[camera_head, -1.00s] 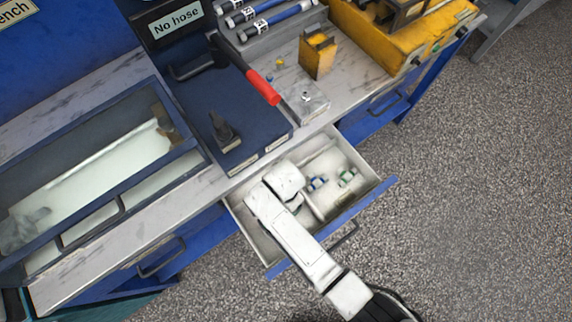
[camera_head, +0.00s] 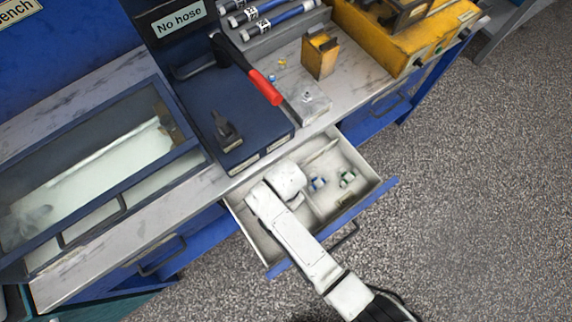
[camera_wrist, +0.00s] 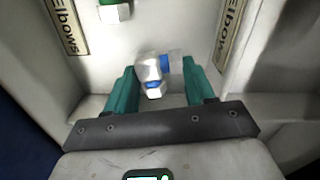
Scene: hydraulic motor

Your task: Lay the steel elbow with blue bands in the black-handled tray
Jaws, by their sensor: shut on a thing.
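In the wrist view, a small steel elbow with blue bands (camera_wrist: 153,72) sits between the teal fingers of my gripper (camera_wrist: 160,88). The gripper is shut on it, low inside a pale drawer compartment. In the head view, my gripper and this elbow are hidden under my wrist. A blue-banded fitting (camera_head: 318,183) lies in the right part of the open drawer (camera_head: 330,216). I cannot tell for sure which thing is the black-handled tray; a blue-framed, glass-topped box (camera_head: 195,150) with dark handles stands at the left.
A green-banded fitting (camera_head: 347,178) lies in the drawer; one also shows in the wrist view (camera_wrist: 115,12). A navy case (camera_head: 225,100), a red-handled tool (camera_head: 264,86) and a yellow box (camera_head: 319,54) stand on the bench.

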